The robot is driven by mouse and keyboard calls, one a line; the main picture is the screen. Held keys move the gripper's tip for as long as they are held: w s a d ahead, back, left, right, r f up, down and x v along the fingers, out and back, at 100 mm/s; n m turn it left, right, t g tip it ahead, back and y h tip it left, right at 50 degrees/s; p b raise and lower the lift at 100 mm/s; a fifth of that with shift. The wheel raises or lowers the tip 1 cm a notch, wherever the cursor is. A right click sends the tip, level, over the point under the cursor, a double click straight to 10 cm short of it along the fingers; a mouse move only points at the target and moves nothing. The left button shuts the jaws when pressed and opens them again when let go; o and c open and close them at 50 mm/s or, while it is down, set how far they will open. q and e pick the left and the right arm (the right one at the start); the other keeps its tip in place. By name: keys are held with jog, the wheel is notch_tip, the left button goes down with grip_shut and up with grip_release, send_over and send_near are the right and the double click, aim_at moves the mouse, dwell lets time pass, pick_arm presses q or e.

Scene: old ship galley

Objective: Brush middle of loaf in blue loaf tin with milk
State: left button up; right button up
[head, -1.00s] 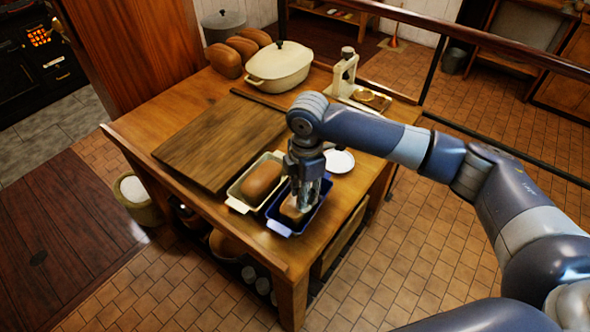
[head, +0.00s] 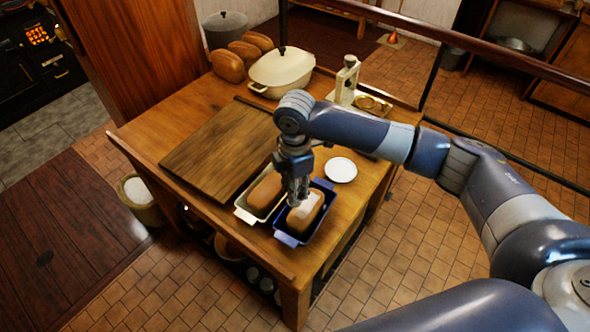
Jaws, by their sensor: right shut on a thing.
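The blue loaf tin (head: 289,239) stands near the table's front right corner. The loaf in it (head: 303,217) is brown, with a pale patch on its top. My right gripper (head: 295,202) is above the tin's left side, at the loaf's upper left edge. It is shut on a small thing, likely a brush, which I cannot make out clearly. Whether that thing touches the loaf I cannot tell. I cannot identify any milk. My left gripper is not in view.
A cream tin (head: 246,216) with a brown loaf stands close on the left. A wooden board (head: 215,150) lies beyond it. A white plate (head: 341,170) is to the right. A cream lidded pot (head: 282,72) and several loaves stand at the back.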

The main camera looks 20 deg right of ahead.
jog(key=shift+r+p, duration=0.35)
jog(key=shift+r, duration=0.3)
jog(key=shift+w+a+r, duration=0.1)
jog(key=shift+w+r, duration=0.05)
jog(key=shift+r, duration=0.7)
jog(key=shift+r+p, duration=0.3)
jog(key=shift+f, duration=0.1)
